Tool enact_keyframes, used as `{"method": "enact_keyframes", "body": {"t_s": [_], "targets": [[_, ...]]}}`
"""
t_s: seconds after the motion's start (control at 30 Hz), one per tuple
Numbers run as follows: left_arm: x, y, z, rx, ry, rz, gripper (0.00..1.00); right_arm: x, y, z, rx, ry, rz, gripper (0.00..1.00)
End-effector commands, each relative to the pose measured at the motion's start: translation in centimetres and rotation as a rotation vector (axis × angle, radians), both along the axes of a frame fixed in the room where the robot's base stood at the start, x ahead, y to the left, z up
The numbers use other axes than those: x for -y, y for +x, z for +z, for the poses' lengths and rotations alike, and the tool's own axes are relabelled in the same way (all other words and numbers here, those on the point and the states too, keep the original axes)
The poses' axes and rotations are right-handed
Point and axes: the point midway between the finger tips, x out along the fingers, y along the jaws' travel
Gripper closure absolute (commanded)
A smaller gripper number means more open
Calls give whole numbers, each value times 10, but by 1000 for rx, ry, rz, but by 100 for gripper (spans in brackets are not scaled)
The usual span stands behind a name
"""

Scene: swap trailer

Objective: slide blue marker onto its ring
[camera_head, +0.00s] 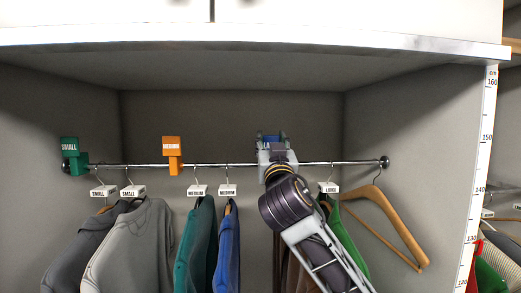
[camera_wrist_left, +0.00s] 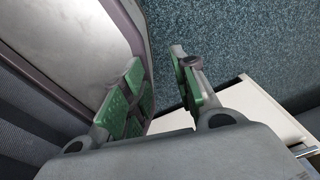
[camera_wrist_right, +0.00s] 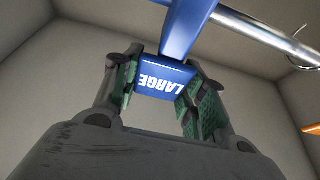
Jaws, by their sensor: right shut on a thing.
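The blue marker, lettered LARGE, is between the fingers of my right gripper in the right wrist view (camera_wrist_right: 165,77). My right gripper (camera_wrist_right: 158,85) is shut on its lower plate. The marker's blue upper part (camera_wrist_right: 187,25) reaches up to the metal rail (camera_wrist_right: 270,38), but I cannot tell whether it is around the rail. In the head view the right gripper (camera_head: 272,150) is at the rail (camera_head: 225,164), and only a little blue shows. I cannot make out a separate ring. My left gripper (camera_wrist_left: 157,75) is open and empty in the left wrist view, over a blue-grey carpet.
A green SMALL marker (camera_head: 69,145) and an orange MEDIUM marker (camera_head: 171,146) sit on the rail to the left. Several tagged hangers with clothes hang below. A bare wooden hanger (camera_head: 385,215) hangs at the right, near a LARGE tag (camera_head: 328,187). A shelf (camera_head: 250,38) is above.

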Motion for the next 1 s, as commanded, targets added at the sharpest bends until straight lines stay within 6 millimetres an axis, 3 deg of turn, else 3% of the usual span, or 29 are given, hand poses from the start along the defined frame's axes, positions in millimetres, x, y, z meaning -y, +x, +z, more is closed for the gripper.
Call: {"method": "enact_keyframes", "body": {"t_s": [0.13, 0.43, 0.47, 0.6, 0.63, 1.0], "targets": [[-6, 4, -1, 4, 6, 0, 71, 11, -2, 4, 9, 1, -2, 100], [-14, 7, 0, 8, 15, -3, 71, 11, -1, 3, 7, -1, -1, 100], [-14, 7, 0, 7, 15, -3, 71, 11, -1, 3, 7, -1, -1, 57], [-15, 7, -1, 7, 15, -3, 71, 11, -1, 2, 4, -1, -1, 39], [-15, 6, -1, 6, 15, -3, 71, 11, -1, 2, 3, -1, -1, 36], [-4, -4, -2, -4, 4, 0, 71, 10, -1, -1, 0, -1, 0, 36]]}}
